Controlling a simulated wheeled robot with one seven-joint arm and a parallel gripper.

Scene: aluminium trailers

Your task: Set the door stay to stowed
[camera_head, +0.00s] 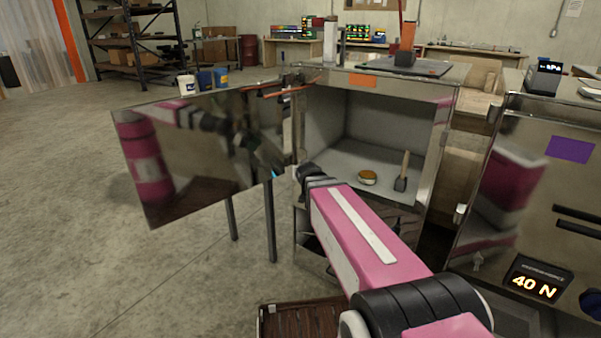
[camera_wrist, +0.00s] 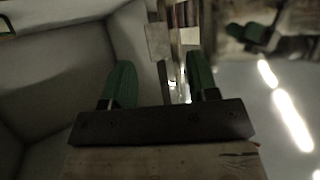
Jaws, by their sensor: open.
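A polished metal door (camera_head: 195,150) stands swung open to the left of an open metal cabinet (camera_head: 382,84). A thin orange-red bar (camera_head: 268,92), which looks like the door stay, shows by the upper hinge corner between them. Its exact joints are too small to tell. My gripper is at the hinge side of the opening, below that bar, mostly hidden by my wrist in the head view. In the wrist view my gripper (camera_wrist: 160,84) is open, its two green fingers apart. Narrow metal edges show beyond and between the fingers; I cannot tell whether they touch.
A round tan-topped item (camera_head: 367,177) and a brush-like tool (camera_head: 402,172) are inside the cabinet. A second metal unit (camera_head: 515,205) with a "40 N" display (camera_head: 535,285) stands right. A brown slatted crate (camera_head: 300,312) is low in front. The floor at left is clear.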

